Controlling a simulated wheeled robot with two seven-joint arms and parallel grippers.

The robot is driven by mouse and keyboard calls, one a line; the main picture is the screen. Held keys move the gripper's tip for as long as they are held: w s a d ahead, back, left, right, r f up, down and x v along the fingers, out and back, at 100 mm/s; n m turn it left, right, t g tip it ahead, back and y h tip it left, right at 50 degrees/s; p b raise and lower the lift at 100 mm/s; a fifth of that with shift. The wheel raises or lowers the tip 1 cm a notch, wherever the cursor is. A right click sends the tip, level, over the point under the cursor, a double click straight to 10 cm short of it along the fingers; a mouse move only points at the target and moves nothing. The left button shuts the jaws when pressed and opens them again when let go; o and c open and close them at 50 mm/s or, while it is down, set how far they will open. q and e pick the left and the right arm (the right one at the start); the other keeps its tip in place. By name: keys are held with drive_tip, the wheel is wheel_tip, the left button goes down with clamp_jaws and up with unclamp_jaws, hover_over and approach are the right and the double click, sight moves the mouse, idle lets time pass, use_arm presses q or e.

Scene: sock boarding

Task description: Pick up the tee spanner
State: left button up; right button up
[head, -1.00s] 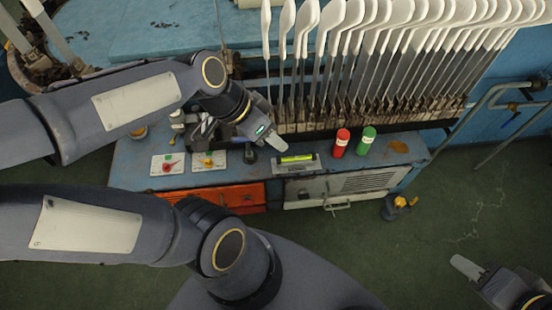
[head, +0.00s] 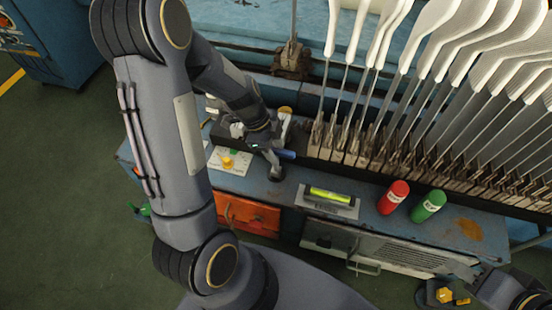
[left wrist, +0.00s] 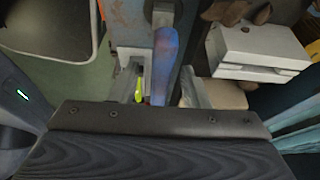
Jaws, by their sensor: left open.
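A bar with a blue grip, which looks like the tee spanner (head: 286,154), lies at the back of the blue bench beside my left gripper (head: 272,160). In the left wrist view, the blue bar (left wrist: 163,62) runs between the two fingers of my left gripper (left wrist: 163,90). The fingers are open, one on each side of it. Its far end and any crosspiece are not clear. My right gripper (head: 464,270) is at the bottom right, away from the spanner; its jaw opening cannot be made out.
On the bench (head: 350,222) are a spirit level (head: 330,196), a red bottle (head: 393,197), a green bottle (head: 429,206), and a panel with a yellow knob (head: 228,162). A row of white sock boards (head: 430,35) rises behind. An orange drawer (head: 250,214) is below.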

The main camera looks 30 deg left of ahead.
use_arm(q)
drive_tip(key=x, duration=0.2)
drive_tip(key=shift+d+f, duration=0.15)
drive_tip(key=shift+f, duration=0.1)
drive_tip(key=shift+w, duration=0.1)
clamp_jaws()
drive_tip(key=shift+r, duration=0.2)
